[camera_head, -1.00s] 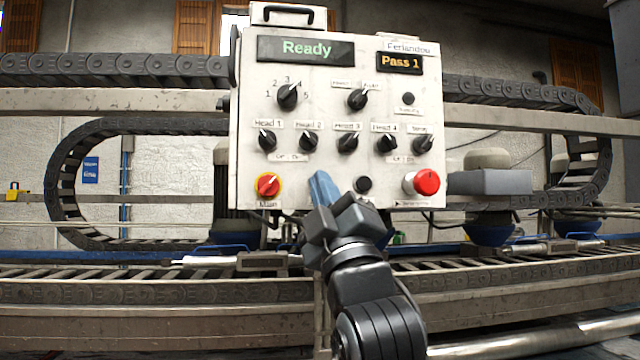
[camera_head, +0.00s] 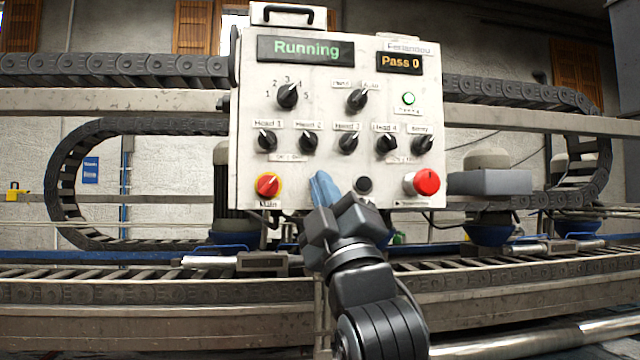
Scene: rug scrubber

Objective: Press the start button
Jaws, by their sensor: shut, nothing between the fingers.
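The white control panel (camera_head: 320,75) faces me in the middle of the view. Its display (camera_head: 306,48) reads "Running" in green, and the smaller display (camera_head: 400,63) reads "Pass 0". A round lamp (camera_head: 408,98) at the right glows green. My gripper (camera_head: 323,188) is shut, with blue fingertips in front of the lower middle of the panel. The start button cannot be made out; the fingers hide that part of the lower row. Whether the tips touch the panel I cannot tell.
In the lower row are a red and yellow rotary switch (camera_head: 268,185), a black button (camera_head: 363,185) and a large red button (camera_head: 427,182). Black knobs (camera_head: 347,142) fill the rows above. Cable chains (camera_head: 110,68) and rails run behind and below the panel.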

